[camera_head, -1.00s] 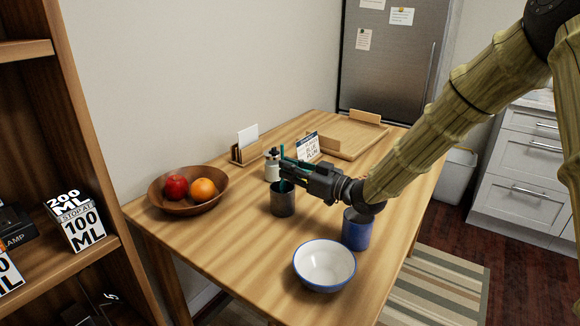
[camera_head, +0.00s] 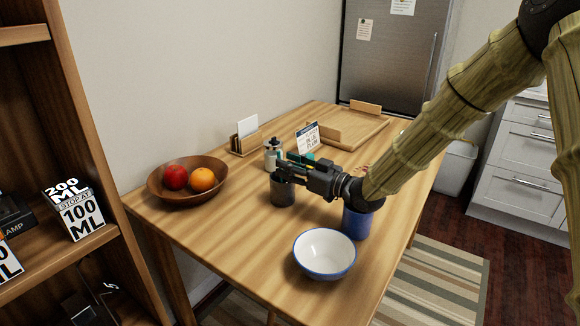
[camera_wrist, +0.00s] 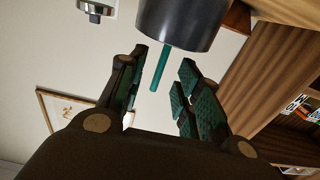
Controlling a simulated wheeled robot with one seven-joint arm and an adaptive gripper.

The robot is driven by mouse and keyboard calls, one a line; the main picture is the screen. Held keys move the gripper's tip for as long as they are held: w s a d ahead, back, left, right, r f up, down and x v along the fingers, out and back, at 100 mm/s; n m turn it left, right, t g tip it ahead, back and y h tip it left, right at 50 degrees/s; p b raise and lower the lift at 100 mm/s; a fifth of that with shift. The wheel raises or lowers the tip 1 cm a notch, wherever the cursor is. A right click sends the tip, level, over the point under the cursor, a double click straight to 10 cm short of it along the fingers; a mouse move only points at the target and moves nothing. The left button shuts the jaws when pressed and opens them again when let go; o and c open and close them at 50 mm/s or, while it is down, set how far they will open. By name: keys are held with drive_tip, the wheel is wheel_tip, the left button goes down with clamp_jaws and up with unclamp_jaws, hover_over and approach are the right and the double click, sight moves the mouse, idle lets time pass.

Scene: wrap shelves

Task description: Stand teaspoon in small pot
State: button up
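The small pot (camera_head: 283,194) is a dark grey cup standing upright on the wooden table (camera_head: 225,232). It shows upside down at the top of the wrist view (camera_wrist: 180,25). The teal teaspoon (camera_wrist: 159,72) has its thin handle sticking out of the pot's mouth; its lower end is hidden inside. My gripper (camera_head: 283,171) is at the pot's rim, seen from the side. In the wrist view my gripper (camera_wrist: 164,60) has its two fingers spread, one on each side of the handle, with gaps to it. The handle is hard to make out in the head view.
A blue cup (camera_head: 356,223) stands under my wrist, close to it. A white bowl with blue rim (camera_head: 325,254) is in front. A white bottle (camera_head: 271,156) and a sign card (camera_head: 307,139) stand behind the pot. A wooden fruit bowl (camera_head: 208,197) is at left.

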drive_tip(key=shift+r, duration=0.1)
wheel_tip(320, 180, up, 10)
idle(0.7)
idle(0.6)
